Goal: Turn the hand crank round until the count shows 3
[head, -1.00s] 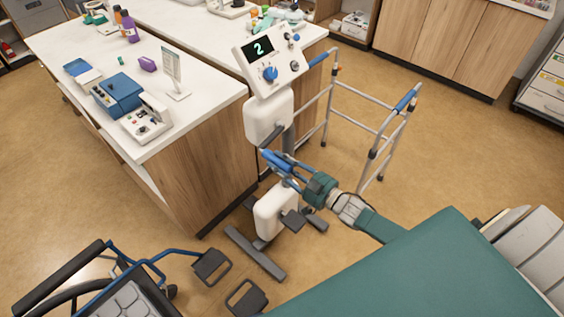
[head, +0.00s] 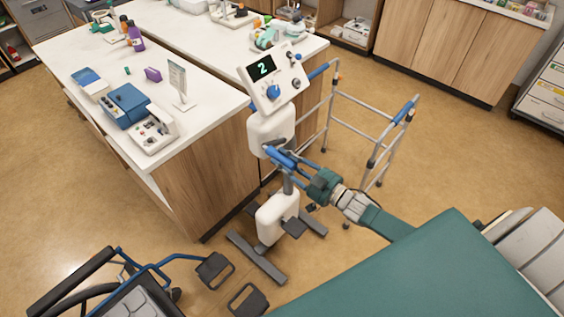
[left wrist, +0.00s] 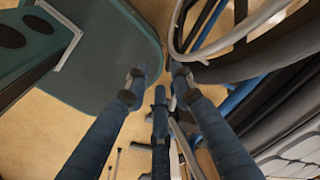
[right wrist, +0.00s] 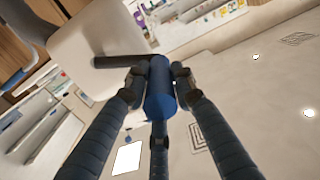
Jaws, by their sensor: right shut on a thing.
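The exercise machine's tilted white console (head: 283,90) shows a 2 on its dark display (head: 262,67). Below it is a white crank housing (head: 270,132) on a grey post. The dark crank arm (right wrist: 118,61) ends in a blue grip (right wrist: 160,88). My right gripper (head: 281,157) is shut on that blue grip, just below and right of the housing in the head view; its fingers sit on both sides of the grip in the right wrist view. My left gripper (left wrist: 158,74) is outside the head view; its fingers are apart with nothing between them.
A white-topped counter (head: 205,95) stands behind and left of the machine. A walking frame (head: 350,120) stands close on its right. A wheelchair (head: 120,280) is at the front left. The machine's lower pedal unit (head: 277,215) stands on open floor.

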